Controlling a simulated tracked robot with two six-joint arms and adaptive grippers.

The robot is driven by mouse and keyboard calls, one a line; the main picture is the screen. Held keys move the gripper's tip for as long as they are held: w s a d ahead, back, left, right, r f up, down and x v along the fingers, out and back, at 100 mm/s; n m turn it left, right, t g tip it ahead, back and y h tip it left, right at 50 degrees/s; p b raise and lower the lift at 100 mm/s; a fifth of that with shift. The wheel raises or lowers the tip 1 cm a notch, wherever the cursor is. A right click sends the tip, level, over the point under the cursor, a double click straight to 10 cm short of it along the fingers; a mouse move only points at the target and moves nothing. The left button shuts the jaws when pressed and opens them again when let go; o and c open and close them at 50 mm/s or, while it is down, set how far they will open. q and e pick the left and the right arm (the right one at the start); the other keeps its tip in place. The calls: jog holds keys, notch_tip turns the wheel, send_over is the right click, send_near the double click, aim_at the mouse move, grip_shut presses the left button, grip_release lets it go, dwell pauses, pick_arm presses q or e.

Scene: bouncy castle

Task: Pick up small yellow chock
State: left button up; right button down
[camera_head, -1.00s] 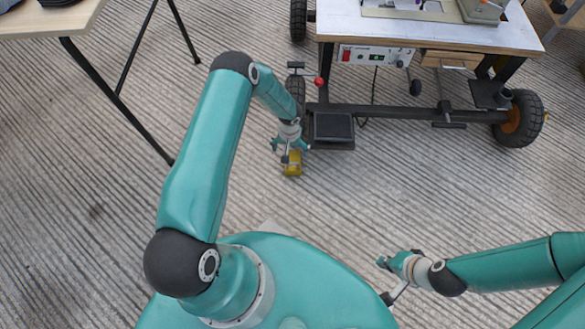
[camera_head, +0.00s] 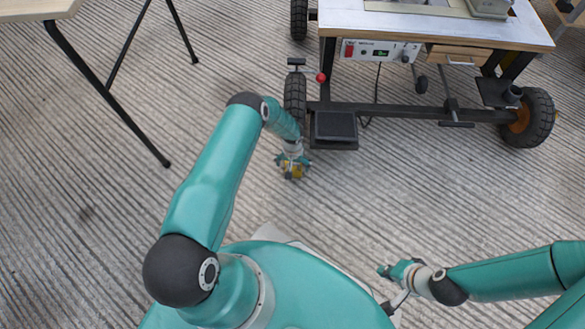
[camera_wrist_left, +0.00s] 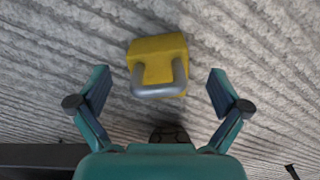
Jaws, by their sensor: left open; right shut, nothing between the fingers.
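The small yellow chock (camera_head: 293,172) sits on the grooved floor by the wheel of the sewing table. In the left wrist view the chock (camera_wrist_left: 158,52) is a yellow block with a grey metal handle (camera_wrist_left: 160,90) facing me. My left gripper (camera_head: 293,166) is open over the chock in the head view and partly hides it. In the left wrist view the left gripper's fingers (camera_wrist_left: 158,92) stand on either side of the handle, apart from it. My right gripper (camera_head: 386,288) is shut and empty at the lower right, far from the chock.
A black pedal (camera_head: 335,128) is to the right of the gripper. A light table (camera_head: 35,10) stands at the top left. The floor (camera_head: 440,190) between is clear.

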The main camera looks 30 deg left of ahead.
pick_arm(q)
notch_tip(320, 180, down, 2)
jog(key=shift+f+b, duration=0.25)
jog(key=shift+b, duration=0.05)
jog(key=shift+w, duration=0.1)
jog(key=c, duration=1.6)
jog(key=shift+r, duration=0.2)
